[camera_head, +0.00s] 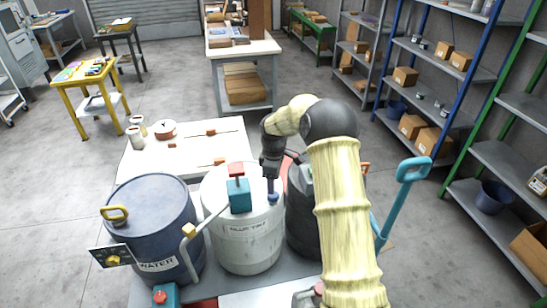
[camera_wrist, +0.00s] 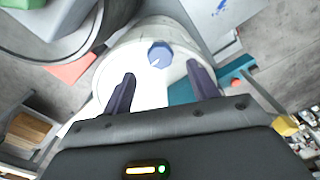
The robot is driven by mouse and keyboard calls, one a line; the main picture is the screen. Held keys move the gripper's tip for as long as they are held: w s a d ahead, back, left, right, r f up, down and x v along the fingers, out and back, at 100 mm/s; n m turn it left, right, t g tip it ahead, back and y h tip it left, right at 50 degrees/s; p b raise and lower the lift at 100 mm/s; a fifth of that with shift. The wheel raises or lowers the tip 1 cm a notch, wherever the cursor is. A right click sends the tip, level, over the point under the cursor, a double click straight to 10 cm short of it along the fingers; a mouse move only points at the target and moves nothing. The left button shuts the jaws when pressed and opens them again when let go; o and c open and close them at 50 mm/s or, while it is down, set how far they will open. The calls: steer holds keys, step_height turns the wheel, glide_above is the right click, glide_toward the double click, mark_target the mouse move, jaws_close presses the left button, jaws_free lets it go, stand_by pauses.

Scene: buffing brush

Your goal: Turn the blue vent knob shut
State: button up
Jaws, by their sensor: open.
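The blue vent knob (camera_wrist: 159,54) is on top of the pale middle tank. It is round and faceted with a small white mark, and it also shows in the head view (camera_head: 273,198) just below my gripper. My gripper (camera_head: 271,182) points down over the right part of the tank's lid. In the wrist view my gripper (camera_wrist: 163,80) has its two dark fingers spread apart, with nothing between them. The knob appears beyond the fingertips, roughly midway between them. I cannot tell the exact gap. The white middle tank (camera_head: 247,245) stands upright.
A teal box with a red handle (camera_head: 239,193) stands on the same lid, left of my gripper. A blue WATER tank (camera_head: 155,220) is on the left; a dark tank (camera_head: 302,225) is on the right, partly behind my arm. A white table (camera_head: 190,160) lies behind.

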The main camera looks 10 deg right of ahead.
step_height(320, 180, up, 11)
steer(key=b, duration=0.1)
steer(key=shift+r, duration=0.2)
steer(key=shift+a, duration=0.1)
steer(key=s+f+m+t, duration=0.1)
steer(key=s+m, duration=0.5)
steer(key=s, duration=0.8)
steer(key=s+f+m+t, duration=0.1)
steer(key=s+f+m, duration=0.2)
steer(key=s, duration=1.2)
steer(key=m, duration=0.3)
steer(key=shift+a+m+t, duration=0.2)
steer(key=shift+m+t, duration=0.1)
steer(key=shift+m, duration=0.1)
steer(key=shift+s, duration=0.1)
